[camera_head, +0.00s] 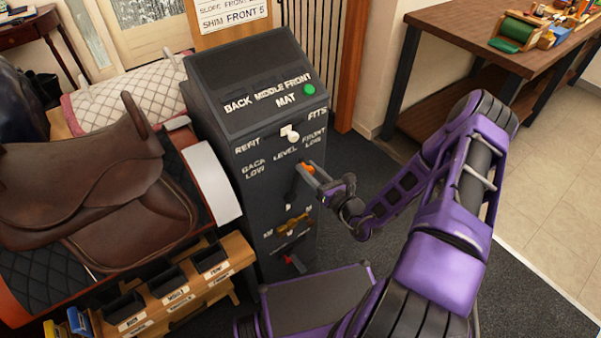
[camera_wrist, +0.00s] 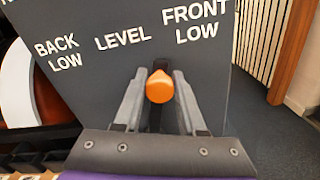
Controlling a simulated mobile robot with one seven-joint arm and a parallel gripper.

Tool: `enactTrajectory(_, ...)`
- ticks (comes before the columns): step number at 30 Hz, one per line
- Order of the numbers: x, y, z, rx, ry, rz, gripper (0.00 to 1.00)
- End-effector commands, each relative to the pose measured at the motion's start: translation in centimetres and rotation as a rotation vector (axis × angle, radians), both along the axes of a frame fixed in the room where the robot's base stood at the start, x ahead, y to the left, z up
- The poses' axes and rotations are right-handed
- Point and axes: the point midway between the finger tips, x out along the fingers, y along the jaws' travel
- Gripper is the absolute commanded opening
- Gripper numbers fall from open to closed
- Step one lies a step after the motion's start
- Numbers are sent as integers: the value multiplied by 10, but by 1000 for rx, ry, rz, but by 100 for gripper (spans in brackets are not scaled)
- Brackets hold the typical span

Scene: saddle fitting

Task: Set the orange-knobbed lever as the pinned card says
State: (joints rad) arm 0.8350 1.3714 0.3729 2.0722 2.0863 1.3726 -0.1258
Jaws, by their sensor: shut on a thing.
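The orange-knobbed lever (camera_head: 307,169) is on the front of the dark grey console (camera_head: 262,165). My gripper (camera_head: 318,178) is shut on it. In the wrist view the orange knob (camera_wrist: 160,87) sits between the two fingers (camera_wrist: 158,98), below and between the words LEVEL (camera_wrist: 123,38) and FRONT LOW (camera_wrist: 195,22). BACK LOW (camera_wrist: 58,55) is printed further left. The pinned card (camera_head: 232,12) is at the top of the head view; its lines read "SLOPE FRONT" with the rest unclear, and "SHIM FRONT 5". Its top is cut off.
The console also carries a white-knobbed lever (camera_head: 291,134), a green button (camera_head: 308,89), a yellow handle (camera_head: 294,224) and a red handle (camera_head: 294,262). A brown saddle (camera_head: 110,185) stands left, above labelled wooden bins (camera_head: 170,285). A workbench (camera_head: 470,32) stands at the back right.

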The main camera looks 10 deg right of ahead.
Motion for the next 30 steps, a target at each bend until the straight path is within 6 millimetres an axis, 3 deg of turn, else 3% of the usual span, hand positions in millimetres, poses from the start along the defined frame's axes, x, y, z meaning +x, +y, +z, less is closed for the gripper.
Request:
enactTrajectory(6, 7, -19, -8, 124, 51, -3, 0)
enactTrajectory(18, 8, -22, -9, 146, 63, -4, 0)
enactTrajectory(19, 8, -22, -9, 146, 63, -5, 45)
enactTrajectory(21, 8, -22, -9, 145, 62, -5, 57)
enactTrajectory(23, 8, -22, -9, 145, 62, -4, 68)
enactTrajectory(30, 8, -21, -9, 146, 61, -2, 68)
